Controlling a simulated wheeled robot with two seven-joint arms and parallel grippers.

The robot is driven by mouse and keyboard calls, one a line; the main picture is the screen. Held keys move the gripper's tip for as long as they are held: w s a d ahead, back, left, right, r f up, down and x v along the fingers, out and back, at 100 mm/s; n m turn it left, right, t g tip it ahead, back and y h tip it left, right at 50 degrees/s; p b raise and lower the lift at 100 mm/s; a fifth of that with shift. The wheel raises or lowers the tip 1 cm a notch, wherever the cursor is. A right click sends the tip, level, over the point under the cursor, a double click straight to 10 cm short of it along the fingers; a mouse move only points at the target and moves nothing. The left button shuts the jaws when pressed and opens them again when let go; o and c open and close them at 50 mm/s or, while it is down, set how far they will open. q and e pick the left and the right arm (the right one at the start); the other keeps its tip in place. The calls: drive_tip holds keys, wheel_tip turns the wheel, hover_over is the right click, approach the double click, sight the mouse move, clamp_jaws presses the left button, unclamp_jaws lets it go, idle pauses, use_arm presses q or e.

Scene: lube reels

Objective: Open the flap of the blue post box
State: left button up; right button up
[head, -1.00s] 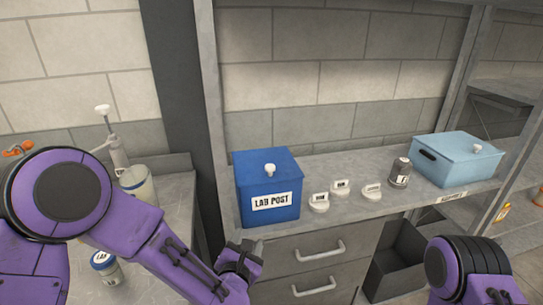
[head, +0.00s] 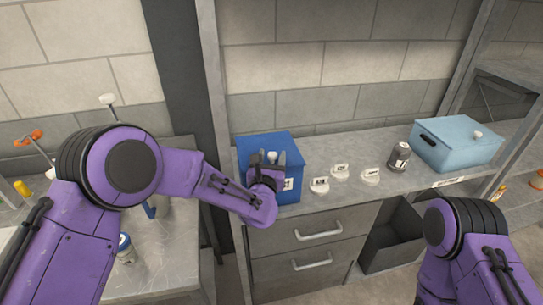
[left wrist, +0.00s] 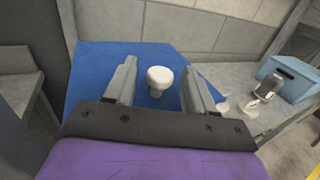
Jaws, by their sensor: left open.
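The blue post box (head: 250,148) stands on the grey counter in the head view, at the left end of the shelf bay. Its flat blue lid also shows in the left wrist view (left wrist: 95,70). A white knob (head: 271,157) sits on the lid. My left gripper (head: 269,157) is open at the box, its fingers on either side of the knob. In the left wrist view the knob (left wrist: 160,80) lies between the two fingers, with a gap on each side. The gripper hides most of the box's front label. My right arm shows at the lower right, but its gripper is out of view.
Several small white labelled items (head: 340,171) and a dark labelled jar (head: 399,157) stand right of the box. A light blue box (head: 460,148) with a white knob is farther right. Grey drawers (head: 310,250) with handles are below the counter. A side bench (head: 165,250) is at left.

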use_arm(q)
clamp_jaws()
drive_tip(key=shift+w+r, duration=0.1)
drive_tip(key=shift+w+a+r+b, duration=0.15)
drive_tip(key=shift+w+r+b, duration=0.05)
drive_tip(key=shift+r+b, duration=0.75)
drive_tip(key=r, duration=0.1)
drive_tip(key=w+r, duration=0.1)
drive_tip(key=r, duration=0.2)
drive_tip(key=shift+w+a+r, duration=0.25)
drive_tip(key=shift+w+r, duration=0.05)
drive_tip(key=w+r+g+p, duration=0.1)
drive_tip(key=p, duration=0.1)
drive_tip(key=w+a+r+g+p, duration=0.1)
drive_tip(key=r+p, duration=0.1)
drive_tip(key=shift+w+r+n+g+p, duration=0.2)
drive_tip(key=shift+w+n+g+p, duration=0.1)
drive_tip(key=shift+w+n+p, duration=0.1)
drive_tip(key=shift+d+f, duration=0.1)
